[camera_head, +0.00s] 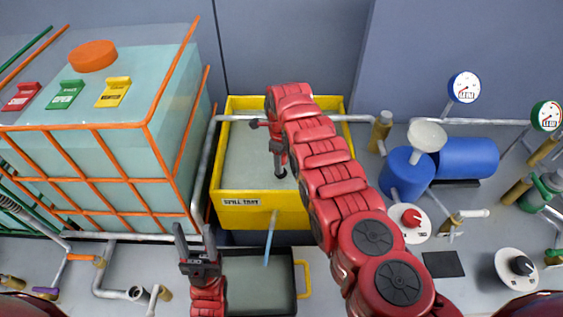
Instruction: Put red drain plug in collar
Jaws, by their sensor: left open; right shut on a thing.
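My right arm reaches over the yellow spill tray (232,190). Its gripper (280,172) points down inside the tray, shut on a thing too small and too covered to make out. I cannot pick out the red drain plug or the collar; the gripper and arm cover part of the tray floor. A thin blue stream (269,238) runs from the tray's front wall down into a dark bin (240,293). My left gripper (195,242) is open and empty in front of the tray, at the bin's left side, fingers pointing away from me.
A tank in an orange frame (150,122) stands at the left with red, green and yellow tags. Blue tanks (468,158), a funnel (427,135), gauges (464,87) and knobs crowd the right. Pipes (205,165) run along the tray's left side and behind it.

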